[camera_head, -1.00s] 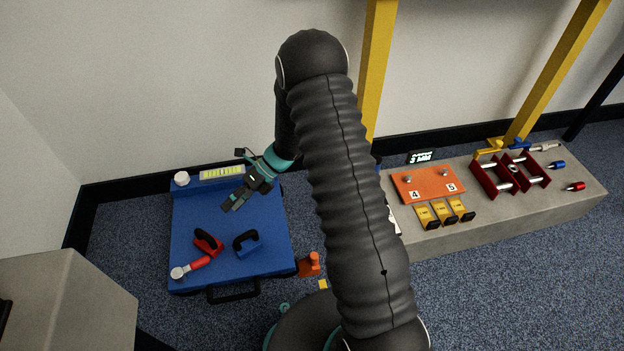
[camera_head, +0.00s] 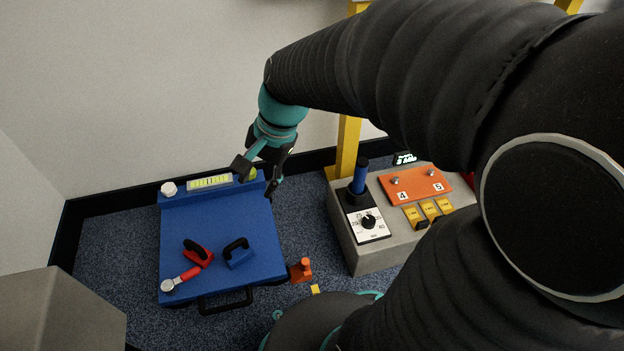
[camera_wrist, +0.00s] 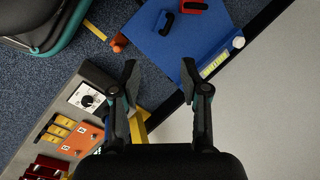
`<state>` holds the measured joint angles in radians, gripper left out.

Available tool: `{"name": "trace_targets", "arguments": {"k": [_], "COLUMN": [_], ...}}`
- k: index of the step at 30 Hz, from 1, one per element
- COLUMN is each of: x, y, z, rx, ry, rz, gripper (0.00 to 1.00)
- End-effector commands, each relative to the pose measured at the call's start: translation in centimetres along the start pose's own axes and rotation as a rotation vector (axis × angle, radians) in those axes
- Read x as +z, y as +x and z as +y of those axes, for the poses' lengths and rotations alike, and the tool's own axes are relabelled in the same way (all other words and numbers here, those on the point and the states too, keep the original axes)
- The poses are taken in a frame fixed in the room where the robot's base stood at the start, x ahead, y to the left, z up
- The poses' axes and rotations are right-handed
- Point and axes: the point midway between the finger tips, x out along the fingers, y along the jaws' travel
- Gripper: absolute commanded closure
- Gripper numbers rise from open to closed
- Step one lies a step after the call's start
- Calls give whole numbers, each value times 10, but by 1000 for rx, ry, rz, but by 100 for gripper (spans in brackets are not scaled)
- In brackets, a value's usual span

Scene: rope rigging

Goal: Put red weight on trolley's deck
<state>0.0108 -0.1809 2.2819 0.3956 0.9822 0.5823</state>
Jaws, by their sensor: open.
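The red weight (camera_head: 198,253), a red block with a black handle, sits on the blue deck of the trolley (camera_head: 225,215), left of its middle. It also shows at the top of the wrist view (camera_wrist: 193,5). My gripper (camera_head: 257,182) is open and empty, above the far right part of the trolley and apart from the weight. Its two fingers (camera_wrist: 158,72) stand wide apart in the wrist view, with nothing between them.
A blue weight (camera_head: 238,254) and a red-handled tool (camera_head: 182,277) also lie on the deck. An orange pedal-like part (camera_head: 301,270) is beside the trolley. A concrete bench (camera_head: 375,258) with a dial (camera_head: 368,222) and orange plate (camera_head: 412,185) stands right. A grey block (camera_head: 65,310) is front left.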

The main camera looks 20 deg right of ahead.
Motion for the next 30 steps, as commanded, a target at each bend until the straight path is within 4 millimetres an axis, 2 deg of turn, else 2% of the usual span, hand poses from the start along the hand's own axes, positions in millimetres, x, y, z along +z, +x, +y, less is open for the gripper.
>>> {"name": "trace_targets", "arguments": {"k": [1,6,15,21,30], "x": [5,17,32,34,34], "y": [-12,-42,-78,-87,-87], "z": [8,38,85,98,98], "rx": [-5,14,102,141,145], "ry": [-81,-357,-755,-860,-869], "rz": [48,199,434,497,501], "gripper": [55,55,55,55,55]}}
